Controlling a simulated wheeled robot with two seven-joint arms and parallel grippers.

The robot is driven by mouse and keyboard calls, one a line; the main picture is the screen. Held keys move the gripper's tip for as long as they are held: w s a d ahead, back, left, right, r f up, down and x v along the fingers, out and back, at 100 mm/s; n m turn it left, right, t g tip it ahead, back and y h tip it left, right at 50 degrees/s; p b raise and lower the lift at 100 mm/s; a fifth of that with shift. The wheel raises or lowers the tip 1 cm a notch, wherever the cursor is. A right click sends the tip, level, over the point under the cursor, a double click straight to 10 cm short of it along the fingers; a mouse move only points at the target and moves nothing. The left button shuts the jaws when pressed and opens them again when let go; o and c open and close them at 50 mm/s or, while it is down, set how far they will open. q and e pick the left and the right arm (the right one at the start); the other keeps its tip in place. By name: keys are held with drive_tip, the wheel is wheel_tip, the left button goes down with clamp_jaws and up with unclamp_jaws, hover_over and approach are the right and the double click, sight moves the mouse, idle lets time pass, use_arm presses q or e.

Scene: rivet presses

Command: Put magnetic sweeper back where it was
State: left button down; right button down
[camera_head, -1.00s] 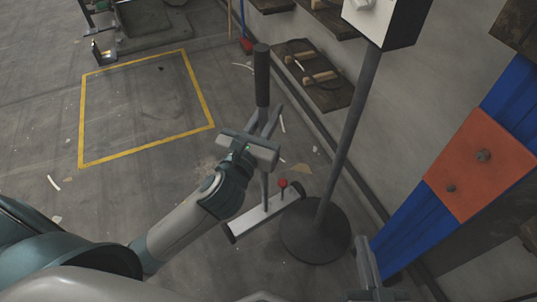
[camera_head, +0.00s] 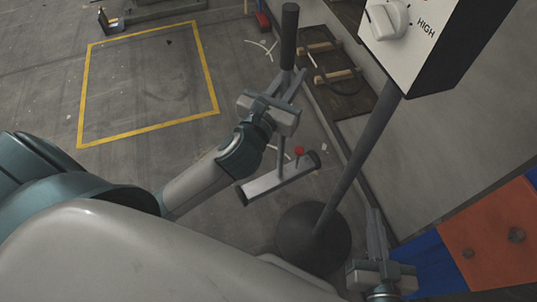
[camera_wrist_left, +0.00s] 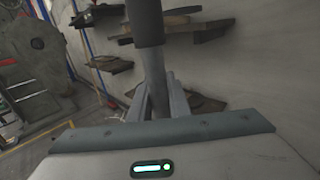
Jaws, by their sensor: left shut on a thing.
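The magnetic sweeper has a dark grip (camera_head: 289,38), a thin grey pole and a pale bar-shaped head (camera_head: 272,184) with a red knob (camera_head: 299,150). My left gripper (camera_head: 285,86) is shut on its pole below the grip. The sweeper is nearly upright; I cannot tell whether its head touches the floor. In the left wrist view the pole (camera_wrist_left: 154,80) runs between the fingers, with the dark grip above; the head is hidden there. My right gripper (camera_head: 376,232) is empty at lower right, fingers pointing up; their gap is unclear.
A post with a round dark base (camera_head: 313,240) and a white control box (camera_head: 420,40) stands just right of the sweeper. A yellow floor outline (camera_head: 140,132) encloses clear floor at left. Wooden shelves (camera_head: 345,75) line the wall. A blue and orange structure (camera_head: 490,240) is at right.

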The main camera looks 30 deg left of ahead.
use_arm(q)
drive_tip(key=shift+r, duration=0.2)
use_arm(e)
drive_tip(key=shift+s, duration=0.1)
use_arm(q)
drive_tip(key=w+a+f+n+y, duration=0.1)
drive_tip(key=w+f+y, duration=0.1)
drive_tip(key=w+f, duration=0.4)
drive_tip(key=w+a+f+n+y, duration=0.1)
drive_tip(key=w+a+f, duration=0.1)
drive_tip(key=w+f, duration=0.4)
drive_tip(key=shift+w+a+f+y+p, duration=0.3)
drive_tip(key=shift+w+y+p, duration=0.1)
drive_tip(key=shift+w, duration=2.5)
use_arm(e)
drive_tip(key=shift+s+d+f+g, duration=0.15)
drive_tip(key=shift+f+g, duration=0.25)
drive_tip(key=shift+f, duration=0.2)
drive_tip(key=shift+s+d+f+g, duration=0.15)
drive_tip(key=shift+f+g, duration=0.25)
drive_tip(key=shift+f, duration=0.2)
drive_tip(key=shift+w, duration=0.1)
